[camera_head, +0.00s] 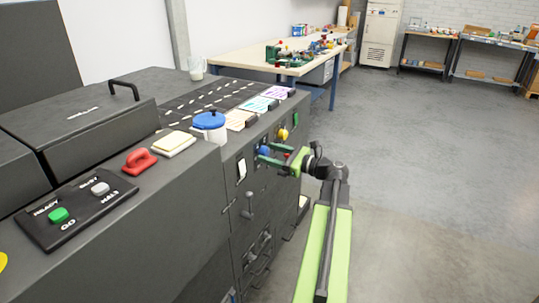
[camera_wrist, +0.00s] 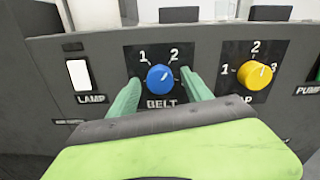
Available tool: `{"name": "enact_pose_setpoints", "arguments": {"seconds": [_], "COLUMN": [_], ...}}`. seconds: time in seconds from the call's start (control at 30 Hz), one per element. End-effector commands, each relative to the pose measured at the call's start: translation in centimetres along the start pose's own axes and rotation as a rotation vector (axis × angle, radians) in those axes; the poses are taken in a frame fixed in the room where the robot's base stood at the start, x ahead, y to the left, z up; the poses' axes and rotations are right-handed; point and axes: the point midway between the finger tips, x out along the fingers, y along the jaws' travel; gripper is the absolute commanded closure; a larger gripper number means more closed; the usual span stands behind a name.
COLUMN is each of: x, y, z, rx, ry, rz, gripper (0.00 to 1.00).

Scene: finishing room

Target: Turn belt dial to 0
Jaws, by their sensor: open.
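The belt dial (camera_wrist: 160,79) is a round blue knob on a black plate marked BELT, on the front of the dark machine. It also shows in the head view (camera_head: 264,151). A pale mark on the knob seems to point up and right, toward the 2. The numbers 1 and 2 show above it; I see no 0, and part of the plate is behind my fingers. My gripper (camera_head: 271,156) is open, with one green finger on each side of the knob. I cannot tell whether the fingers touch it.
A yellow dial (camera_wrist: 255,75) sits right of the belt dial. A white lamp switch (camera_wrist: 78,75) is to its left. Below, the machine front carries a lever (camera_head: 248,205). A blue-lidded pot (camera_head: 209,124) stands on top. The floor (camera_head: 420,150) to the right is clear.

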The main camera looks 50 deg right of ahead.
Motion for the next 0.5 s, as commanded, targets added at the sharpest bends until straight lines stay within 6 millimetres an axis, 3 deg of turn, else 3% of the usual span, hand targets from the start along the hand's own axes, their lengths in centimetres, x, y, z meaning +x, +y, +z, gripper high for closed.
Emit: {"name": "enact_pose_setpoints", "arguments": {"seconds": [0.27,0.5], "x": [0.23,0.18], "y": [0.01,-0.01], "z": [0.00,0.00], "rx": [0.000,0.000], "ry": [0.000,0.000], "rz": [0.000,0.000], "gripper": [0.42,0.72]}}
